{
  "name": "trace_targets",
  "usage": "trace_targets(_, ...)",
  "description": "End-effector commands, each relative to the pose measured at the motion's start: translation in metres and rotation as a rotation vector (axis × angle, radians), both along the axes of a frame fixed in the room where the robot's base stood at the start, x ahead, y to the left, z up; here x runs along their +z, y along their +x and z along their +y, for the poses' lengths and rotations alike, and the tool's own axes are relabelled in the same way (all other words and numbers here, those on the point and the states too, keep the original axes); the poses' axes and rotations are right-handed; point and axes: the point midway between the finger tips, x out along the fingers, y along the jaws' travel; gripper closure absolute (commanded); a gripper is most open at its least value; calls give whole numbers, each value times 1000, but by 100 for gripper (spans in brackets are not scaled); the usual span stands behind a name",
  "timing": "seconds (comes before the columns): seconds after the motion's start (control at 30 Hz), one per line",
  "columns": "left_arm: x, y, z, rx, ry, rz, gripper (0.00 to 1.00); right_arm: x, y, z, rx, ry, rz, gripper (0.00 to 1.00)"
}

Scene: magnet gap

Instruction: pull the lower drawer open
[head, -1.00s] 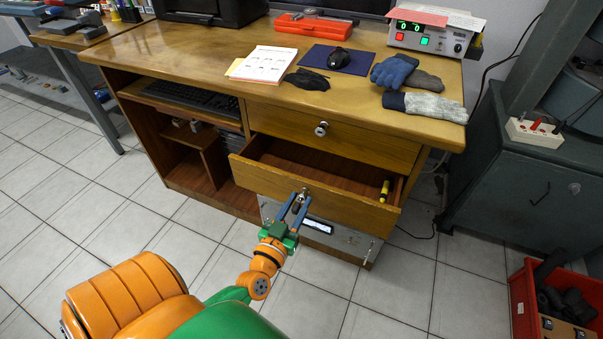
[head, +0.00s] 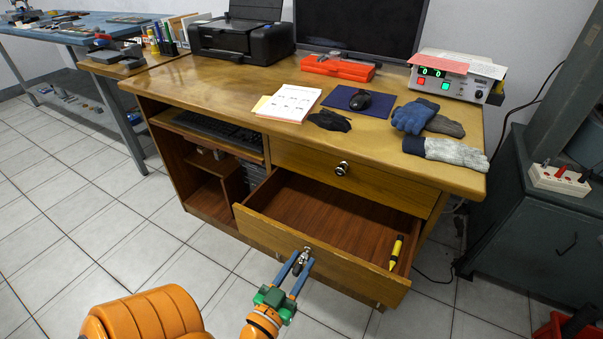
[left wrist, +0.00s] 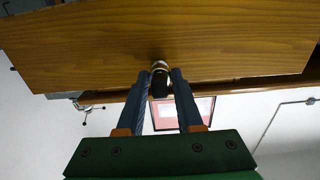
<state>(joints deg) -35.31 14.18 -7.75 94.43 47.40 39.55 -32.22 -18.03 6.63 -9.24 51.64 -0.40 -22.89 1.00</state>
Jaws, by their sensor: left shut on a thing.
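The lower drawer (head: 274,234) of the wooden desk stands well open, and its inside shows. A yellow marker-like object (head: 396,252) lies in its right part. My left gripper (head: 302,262) is shut on the knob (head: 306,251) at the middle of the drawer front. In the left wrist view the two blue fingers are on either side of the knob (left wrist: 160,66), with the drawer front (left wrist: 220,45) above. The upper drawer (head: 370,183) is shut, with its own knob (head: 342,168). My right gripper is not in view.
The desktop holds a printer (head: 239,40), a notepad (head: 287,103), gloves (head: 445,152) and a power supply box (head: 455,77). A grey cabinet (head: 530,235) stands to the right. Tiled floor (head: 215,260) is free in front of the desk.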

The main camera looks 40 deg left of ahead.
Motion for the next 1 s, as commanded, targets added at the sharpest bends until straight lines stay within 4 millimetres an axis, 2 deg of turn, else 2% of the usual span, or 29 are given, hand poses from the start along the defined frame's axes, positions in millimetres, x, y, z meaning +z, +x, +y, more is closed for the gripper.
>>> trace_targets(0.7,-1,-77,-19,-1,-1,7,100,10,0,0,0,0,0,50)
trace_targets(1.0,-1,-81,-20,-2,-2,5,100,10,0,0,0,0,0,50)
